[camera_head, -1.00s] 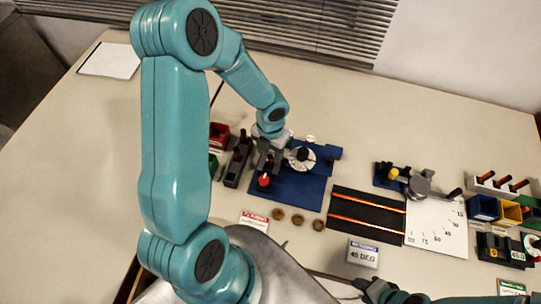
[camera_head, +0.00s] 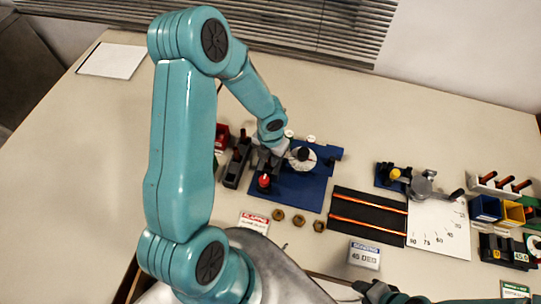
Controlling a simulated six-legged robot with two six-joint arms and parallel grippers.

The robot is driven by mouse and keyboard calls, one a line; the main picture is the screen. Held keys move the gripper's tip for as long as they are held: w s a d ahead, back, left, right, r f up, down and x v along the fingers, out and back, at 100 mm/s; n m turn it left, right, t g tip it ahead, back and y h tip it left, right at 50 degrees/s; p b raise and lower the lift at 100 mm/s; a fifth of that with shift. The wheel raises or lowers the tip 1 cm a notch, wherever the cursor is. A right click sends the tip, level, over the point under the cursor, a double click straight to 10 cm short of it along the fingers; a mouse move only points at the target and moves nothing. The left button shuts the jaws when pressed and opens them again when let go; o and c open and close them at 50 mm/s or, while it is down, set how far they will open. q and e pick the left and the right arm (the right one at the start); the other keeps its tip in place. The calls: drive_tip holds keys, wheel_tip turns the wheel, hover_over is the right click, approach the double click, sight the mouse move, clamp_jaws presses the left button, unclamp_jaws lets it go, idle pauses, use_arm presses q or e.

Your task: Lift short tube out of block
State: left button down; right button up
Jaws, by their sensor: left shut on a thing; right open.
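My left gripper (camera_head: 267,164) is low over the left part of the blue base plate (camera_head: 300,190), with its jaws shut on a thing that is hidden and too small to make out. A red knob (camera_head: 264,181) stands just in front of the jaws. A round pale dial with a dark centre (camera_head: 302,156) stands right of them. I cannot make out the short tube or the part of the block that holds it; my wrist and fingers cover that spot. My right gripper (camera_head: 362,289) is open and empty at the bottom edge, in front of the bending sign.
A dark rack (camera_head: 237,165) stands close left of my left gripper, beside a red bin (camera_head: 222,133). Several brass rings (camera_head: 299,220) lie in front of the plate. A black mat (camera_head: 360,228) with copper tubes and a bender (camera_head: 421,184) are to the right.

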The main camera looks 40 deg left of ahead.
use_arm(q)
drive_tip(key=shift+s, duration=0.1)
idle(0.3)
drive_tip(key=c, duration=1.4)
unclamp_jaws()
drive_tip(key=o, duration=0.4)
drive_tip(key=shift+o, duration=0.2)
wheel_tip(320, 180, up, 16)
drive_tip(key=p, duration=0.2)
drive_tip(key=shift+r, duration=0.15)
